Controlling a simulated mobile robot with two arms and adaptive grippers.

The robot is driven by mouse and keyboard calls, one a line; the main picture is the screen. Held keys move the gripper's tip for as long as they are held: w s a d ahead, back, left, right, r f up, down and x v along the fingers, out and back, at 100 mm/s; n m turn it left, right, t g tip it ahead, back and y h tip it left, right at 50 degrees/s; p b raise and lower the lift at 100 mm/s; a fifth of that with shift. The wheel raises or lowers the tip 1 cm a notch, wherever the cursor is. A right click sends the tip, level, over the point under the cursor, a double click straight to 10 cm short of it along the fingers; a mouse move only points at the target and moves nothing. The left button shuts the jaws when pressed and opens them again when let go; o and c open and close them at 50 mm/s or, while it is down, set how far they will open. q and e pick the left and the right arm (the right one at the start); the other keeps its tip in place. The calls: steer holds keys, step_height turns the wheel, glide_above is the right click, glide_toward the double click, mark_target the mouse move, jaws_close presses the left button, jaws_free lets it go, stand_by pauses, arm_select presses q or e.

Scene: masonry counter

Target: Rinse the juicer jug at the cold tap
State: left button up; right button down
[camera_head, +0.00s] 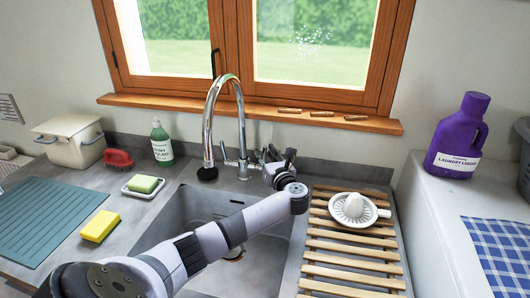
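A white juicer with a ribbed cone and a side handle (353,210) rests on the wooden slatted rack right of the sink; I cannot make out a separate jug. My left arm reaches across the sink from the lower left. My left gripper (270,160) is beside the tap's lever, at the back right of the sink. Its fingers are small and partly hidden, so I cannot tell whether they touch or grip the lever. My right gripper is out of view.
A purple laundry bottle (459,137) stands at the right. The wooden window sill (200,107) runs behind the tap.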

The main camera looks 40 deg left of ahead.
arm_select(q)
steer(key=shift+w+a, duration=0.15)
steer(key=shift+a, duration=0.25)
jaws_close()
stand_by(0.7)
